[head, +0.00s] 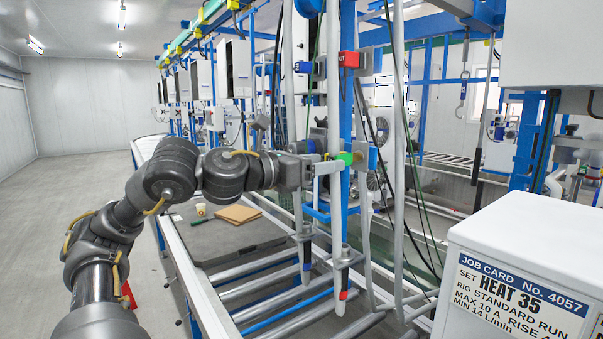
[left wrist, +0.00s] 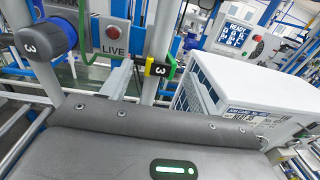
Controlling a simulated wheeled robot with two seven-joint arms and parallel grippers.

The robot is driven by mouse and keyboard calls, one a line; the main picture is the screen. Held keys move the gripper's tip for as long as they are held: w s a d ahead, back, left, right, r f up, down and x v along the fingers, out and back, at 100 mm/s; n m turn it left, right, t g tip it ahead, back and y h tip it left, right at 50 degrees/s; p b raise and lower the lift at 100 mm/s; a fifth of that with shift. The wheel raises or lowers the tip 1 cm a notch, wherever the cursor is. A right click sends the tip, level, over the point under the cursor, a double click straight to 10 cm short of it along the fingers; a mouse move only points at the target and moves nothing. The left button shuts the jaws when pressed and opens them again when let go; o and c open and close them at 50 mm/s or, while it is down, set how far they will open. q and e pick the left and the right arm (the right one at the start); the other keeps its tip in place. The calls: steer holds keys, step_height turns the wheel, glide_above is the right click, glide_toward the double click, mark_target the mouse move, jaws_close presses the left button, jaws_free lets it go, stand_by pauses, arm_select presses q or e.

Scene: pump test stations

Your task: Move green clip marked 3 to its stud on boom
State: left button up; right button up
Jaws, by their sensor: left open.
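The green clip (head: 345,158) is at the blue upright in the middle of the head view. In the left wrist view the green clip (left wrist: 159,67) shows a black face marked 3 and a yellow part, in front of a grey pole. My left gripper (head: 326,168) is open, level with the clip and close at its left. I cannot tell whether they touch. A grey finger (left wrist: 118,80) shows left of the clip in the left wrist view. I cannot make out the boom stud for the clip. My right gripper is not in view.
Grey poles and hanging hoses (head: 413,150) crowd the right side. A white box with a job card (head: 520,290) stands at front right.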

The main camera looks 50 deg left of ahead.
arm_select(q)
steer(key=s, duration=0.1)
steer(key=s+b, duration=0.1)
steer(key=s, duration=0.2)
steer(key=shift+s+a+b, duration=0.3)
stand_by(0.4)
